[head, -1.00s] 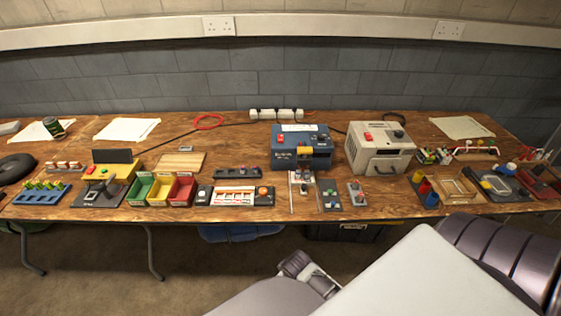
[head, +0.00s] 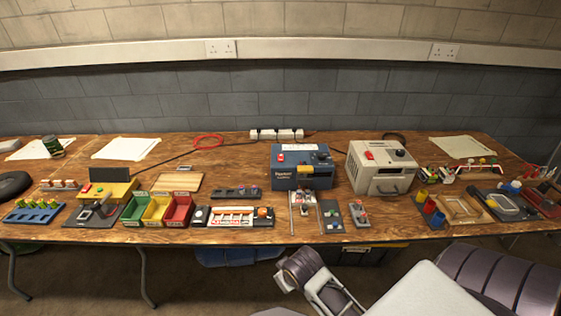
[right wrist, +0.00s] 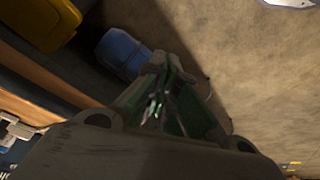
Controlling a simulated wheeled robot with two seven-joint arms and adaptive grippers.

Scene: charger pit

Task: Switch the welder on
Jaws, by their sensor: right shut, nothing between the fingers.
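Two box-shaped machines stand side by side at the back middle of the bench. One is a blue unit (head: 292,182) with a red switch (head: 281,157), dark knobs and a yellow part on its front. The other is a beige unit (head: 365,181) with a red switch (head: 369,155), a black knob (head: 399,152) and a front handle. I cannot tell from their labels which is the welder, nor the switch positions. My right gripper (right wrist: 165,108) is shut and empty, over the floor in front of the bench, apart from both machines. My left gripper is out of view.
Small fixtures (head: 332,216) stand in front of the machines. Coloured bins (head: 157,208) are to the left and a wooden tray (head: 463,210) to the right. A power strip (head: 277,135) lies behind. A blue container (right wrist: 124,50) sits on the floor below.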

